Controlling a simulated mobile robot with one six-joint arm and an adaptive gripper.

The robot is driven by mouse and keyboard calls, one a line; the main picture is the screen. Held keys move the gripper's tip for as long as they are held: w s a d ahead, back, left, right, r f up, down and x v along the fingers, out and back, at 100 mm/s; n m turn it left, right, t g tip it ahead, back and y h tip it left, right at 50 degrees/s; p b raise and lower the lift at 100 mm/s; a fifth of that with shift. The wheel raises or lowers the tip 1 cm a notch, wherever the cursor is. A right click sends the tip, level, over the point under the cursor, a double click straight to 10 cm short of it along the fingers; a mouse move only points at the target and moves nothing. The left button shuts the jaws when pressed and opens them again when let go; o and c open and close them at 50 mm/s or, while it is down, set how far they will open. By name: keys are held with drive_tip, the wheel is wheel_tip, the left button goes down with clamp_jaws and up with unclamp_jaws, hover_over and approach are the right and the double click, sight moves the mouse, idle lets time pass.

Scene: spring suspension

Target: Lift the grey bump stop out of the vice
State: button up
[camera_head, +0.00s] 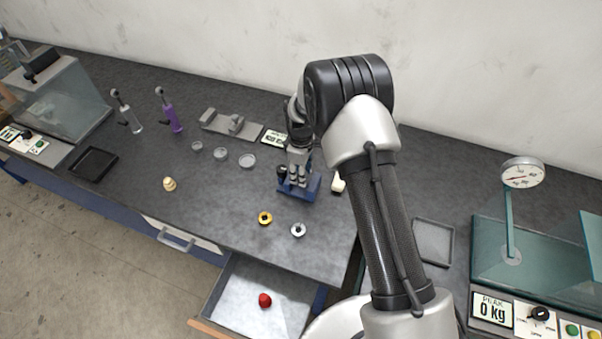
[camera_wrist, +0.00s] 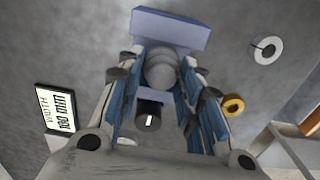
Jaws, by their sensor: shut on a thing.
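The blue vice (camera_head: 298,190) stands on the bench in the middle of the head view, below my gripper (camera_head: 298,177). The wrist view shows a blue vice block (camera_wrist: 170,28) beyond my fingertips. The rounded grey bump stop (camera_wrist: 160,70) sits between my fingers in the wrist view, and my gripper (camera_wrist: 161,66) is shut on it. The bump stop lies between the blue vice parts in that view; I cannot tell whether it is clear of them. In the head view my fingers hide it.
A yellow ring (camera_head: 265,218) and a silver ring (camera_head: 298,230) lie in front of the vice. An open drawer (camera_head: 235,300) below holds a red piece (camera_head: 265,300). Several grey dishes (camera_head: 221,154) and a grey fixture (camera_head: 225,124) stand left. A gauge tester (camera_head: 522,172) stands right.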

drive_tip(key=shift+r+p, duration=0.65)
drive_tip(key=shift+r, duration=0.9)
drive_tip(key=shift+s+f, duration=0.1)
